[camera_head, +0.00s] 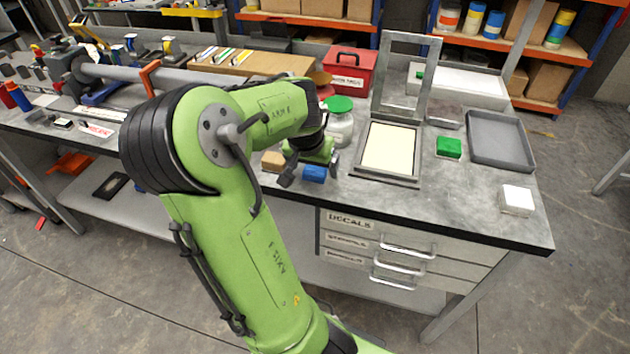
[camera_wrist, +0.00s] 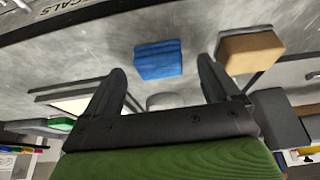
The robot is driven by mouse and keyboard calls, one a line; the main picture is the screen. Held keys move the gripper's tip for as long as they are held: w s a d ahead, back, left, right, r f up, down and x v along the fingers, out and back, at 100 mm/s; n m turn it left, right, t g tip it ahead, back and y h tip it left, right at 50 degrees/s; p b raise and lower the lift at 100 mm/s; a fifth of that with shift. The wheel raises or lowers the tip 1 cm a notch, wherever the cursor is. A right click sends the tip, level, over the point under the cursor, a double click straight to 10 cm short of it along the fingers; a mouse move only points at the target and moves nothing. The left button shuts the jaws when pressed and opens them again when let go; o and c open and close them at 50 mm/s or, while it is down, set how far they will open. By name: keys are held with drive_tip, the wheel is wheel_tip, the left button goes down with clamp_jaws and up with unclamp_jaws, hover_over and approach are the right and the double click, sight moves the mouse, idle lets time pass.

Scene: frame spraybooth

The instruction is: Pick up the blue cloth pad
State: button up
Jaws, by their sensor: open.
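The blue cloth pad (camera_head: 314,173) lies on the grey workbench near its front edge. In the wrist view the blue pad (camera_wrist: 158,60) lies beyond my fingertips, between their lines and apart from both. My gripper (camera_wrist: 162,75) is open and empty, with its two dark fingers spread. In the head view my gripper (camera_head: 307,180) is just above the bench beside the pad, partly hidden by my arm. A tan block (camera_head: 273,161) lies left of the pad; in the wrist view this block (camera_wrist: 250,50) is close to the right fingertip.
A grey frame with a cream panel (camera_head: 390,147) lies right of the pad. A jar with a green lid (camera_head: 339,122) stands behind it. A green block (camera_head: 448,147), a grey tray (camera_head: 500,139) and a white block (camera_head: 517,199) are further right. A red toolbox (camera_head: 351,72) stands behind.

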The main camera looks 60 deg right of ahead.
sight(314, 171)
drive_tip(key=shift+x, duration=0.9)
drive_tip(key=shift+r, duration=0.15)
drive_tip(key=shift+c, duration=0.3)
drive_tip(key=c, duration=1.1)
drive_tip(key=shift+o, duration=0.2)
wheel_tip(314, 171, up, 10)
drive_tip(key=p, duration=0.4)
